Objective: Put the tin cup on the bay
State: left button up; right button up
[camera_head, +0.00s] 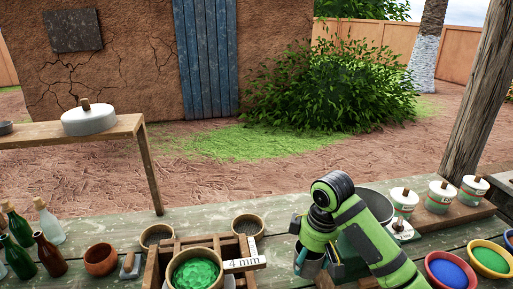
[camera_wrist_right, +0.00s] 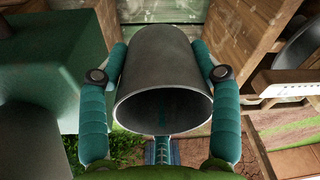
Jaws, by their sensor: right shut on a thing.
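The grey tin cup (camera_wrist_right: 163,70) sits between the two teal fingers of my right gripper (camera_wrist_right: 160,58) in the right wrist view, with its dark open mouth towards the camera. The fingers press on both its sides. In the head view my right gripper (camera_head: 312,258) is low over the bench, right of the wooden rack (camera_head: 158,262) with the white "4 mm" label (camera_head: 244,264). The arm partly hides the cup there. Which part is the bay is not marked; the rack has wooden-walled compartments. My left gripper is not in view.
A bowl of green grains (camera_head: 195,272) stands at the rack's front. Sieves (camera_head: 247,224), bottles (camera_head: 49,221) and a brown pot (camera_head: 101,259) stand around it. A grey bucket (camera_head: 375,203) is behind my right arm. Lidded tins (camera_head: 440,195) and colour bowls (camera_head: 450,270) are right.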

jog(key=s+d+m+b, duration=0.1)
jog(key=s+d+m, duration=0.2)
jog(key=s, duration=0.3)
jog(key=s+d+m+h+b, duration=0.1)
jog(key=s+d+m, duration=0.1)
jog(key=s+m, duration=0.3)
jog(key=shift+s+d+r+m, duration=0.3)
jog(key=shift+s+d+m, duration=0.1)
jog(key=shift+s, duration=0.8)
jog(key=shift+a, duration=0.1)
